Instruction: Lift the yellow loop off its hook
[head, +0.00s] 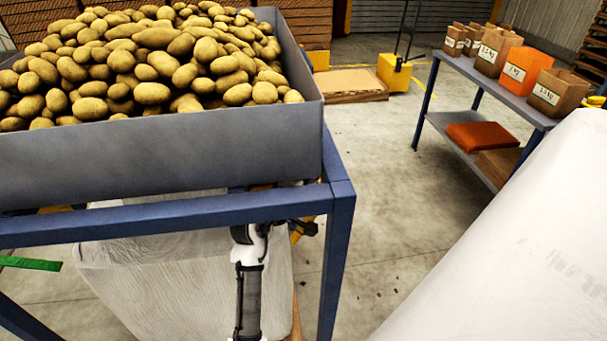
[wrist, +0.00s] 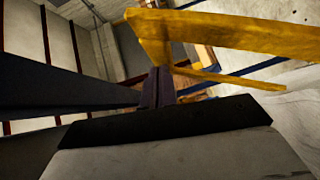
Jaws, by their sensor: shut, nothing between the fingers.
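The yellow loop (wrist: 220,34) shows large in the wrist view, a flat yellow band crossing the upper right, with a thinner yellow strip below it. In the head view a small yellow piece (head: 296,237) shows beside my gripper, under the blue frame's right corner, and is partly covered. My gripper (head: 309,228) is shut and empty, close to the yellow band. In the wrist view its dark fingers (wrist: 156,88) point toward the band. I cannot tell whether they touch it. The hook cannot be made out.
A grey bin (head: 160,155) heaped with potatoes (head: 150,60) stands on a blue frame (head: 338,250) just above my arm. A pale sack (head: 180,285) is behind my arm. At right is a bench (head: 455,70) with bags. The floor (head: 385,170) between is clear.

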